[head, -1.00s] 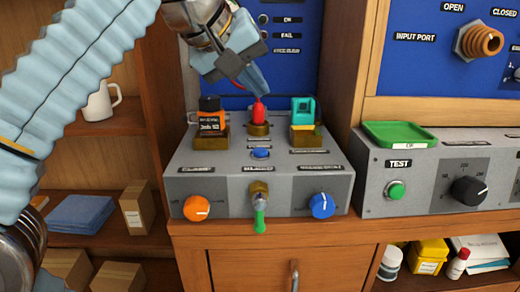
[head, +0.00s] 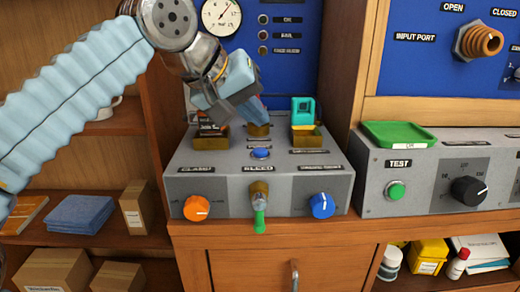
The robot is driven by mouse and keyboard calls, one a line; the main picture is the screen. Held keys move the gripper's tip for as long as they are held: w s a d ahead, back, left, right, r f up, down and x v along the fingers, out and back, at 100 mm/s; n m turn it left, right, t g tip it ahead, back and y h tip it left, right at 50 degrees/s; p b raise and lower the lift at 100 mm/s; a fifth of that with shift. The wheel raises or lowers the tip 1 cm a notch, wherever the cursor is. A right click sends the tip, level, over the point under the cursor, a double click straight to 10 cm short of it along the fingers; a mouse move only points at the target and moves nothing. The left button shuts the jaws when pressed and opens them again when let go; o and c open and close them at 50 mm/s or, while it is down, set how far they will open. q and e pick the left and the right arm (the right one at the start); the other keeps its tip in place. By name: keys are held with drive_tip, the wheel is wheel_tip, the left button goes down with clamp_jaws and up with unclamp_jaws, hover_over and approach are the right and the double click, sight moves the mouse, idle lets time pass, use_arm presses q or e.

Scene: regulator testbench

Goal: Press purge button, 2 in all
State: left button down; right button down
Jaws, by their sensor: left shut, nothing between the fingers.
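A small blue button (head: 261,153) sits on the sloped top of the grey regulator box (head: 190,160). It looks like the purge button, but I cannot read a purge label. My left gripper (head: 263,117) is shut and empty, pointing down and right. Its tips are above and behind the blue button, apart from it in the picture. They cover the spot of the red-tipped part on the middle brass holder (head: 258,129). My right gripper is not in view.
The box front has an orange knob (head: 197,208), a green-tipped lever (head: 259,220) and a blue knob (head: 322,205). A teal part (head: 302,108) stands at back right. The TEST box (head: 425,195) with a green tray (head: 399,134) is to the right.

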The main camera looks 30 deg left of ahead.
sight(255, 151)
use_arm(q)
drive_tip(key=shift+f+b, duration=1.25)
drive_tip(key=shift+f, duration=0.25)
drive_tip(key=shift+f, duration=0.1)
idle(0.8)
drive_tip(key=shift+f+b, duration=0.3)
drive_tip(key=shift+f+b, duration=0.4)
drive_tip(key=shift+f, duration=0.1)
idle(0.6)
drive_tip(key=shift+r, duration=0.1)
drive_tip(key=shift+r+p, duration=0.8)
drive_tip(key=shift+p, duration=0.1)
drive_tip(key=shift+r, duration=0.1)
wheel_tip(255, 151, up, 2)
drive_tip(key=shift+r+p, duration=0.25)
drive_tip(key=shift+p, duration=0.9)
drive_tip(key=shift+r, duration=1.2)
